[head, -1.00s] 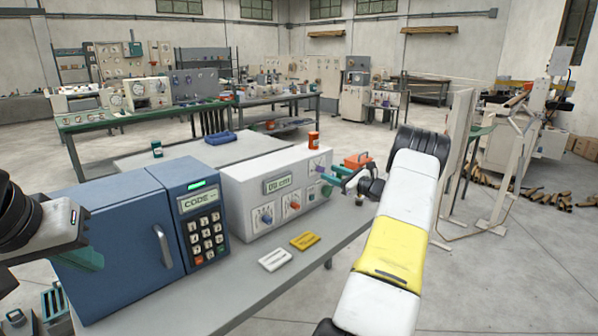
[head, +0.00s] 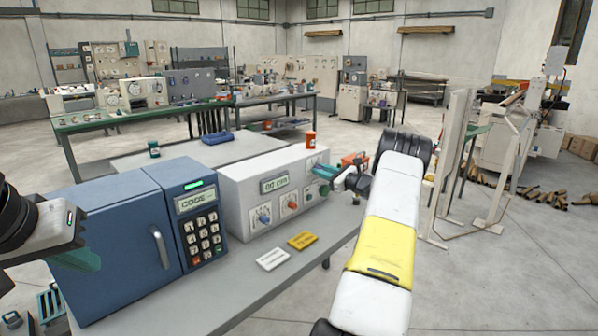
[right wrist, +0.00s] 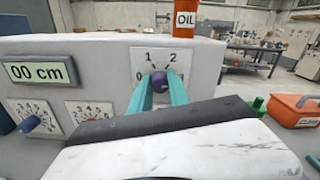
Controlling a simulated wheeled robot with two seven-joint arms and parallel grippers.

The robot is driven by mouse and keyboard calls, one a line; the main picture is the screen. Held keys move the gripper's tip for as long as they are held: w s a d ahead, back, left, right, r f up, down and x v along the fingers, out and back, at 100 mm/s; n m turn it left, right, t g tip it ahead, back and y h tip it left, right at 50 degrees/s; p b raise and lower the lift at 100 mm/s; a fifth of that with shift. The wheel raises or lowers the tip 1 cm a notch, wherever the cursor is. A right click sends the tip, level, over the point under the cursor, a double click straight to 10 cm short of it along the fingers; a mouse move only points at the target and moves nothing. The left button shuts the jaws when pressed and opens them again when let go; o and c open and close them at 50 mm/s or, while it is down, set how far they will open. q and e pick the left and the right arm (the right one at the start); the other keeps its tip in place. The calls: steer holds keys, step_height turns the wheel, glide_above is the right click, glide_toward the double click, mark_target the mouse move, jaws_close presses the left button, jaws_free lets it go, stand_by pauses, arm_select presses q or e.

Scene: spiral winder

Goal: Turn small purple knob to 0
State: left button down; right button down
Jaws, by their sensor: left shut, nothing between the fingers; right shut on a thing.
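The small purple knob (right wrist: 160,82) sits on a white dial plate (right wrist: 148,59) on the winder's front face. Marks 0, 1 and 2 show on the plate, with 0 at the left; the knob's exact pointing is hard to tell. My right gripper (right wrist: 161,89) has its teal fingers on either side of the knob, shut on it. In the head view this gripper (head: 322,171) is at the right end of the white winder box (head: 240,202) and hides the knob. My left gripper (head: 84,260) is shut and empty at the left, in front of the blue cabinet.
The winder display (right wrist: 38,73) reads 00 cm. Blue and orange-red knobs sit left of the purple one. A white (head: 272,259) and a yellow block (head: 302,241) lie in front of the box. A red OIL can (right wrist: 186,18) stands on or behind its top.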

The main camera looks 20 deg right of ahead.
steer(key=shift+n, duration=0.3)
steer(key=shift+f+n, duration=0.2)
steer(key=shift+n, duration=8.65)
steer(key=shift+f+n, duration=0.15)
steer(key=shift+n, duration=8.7)
steer(key=c, duration=1.2)
jaws_free()
steer(key=shift+c, duration=0.2)
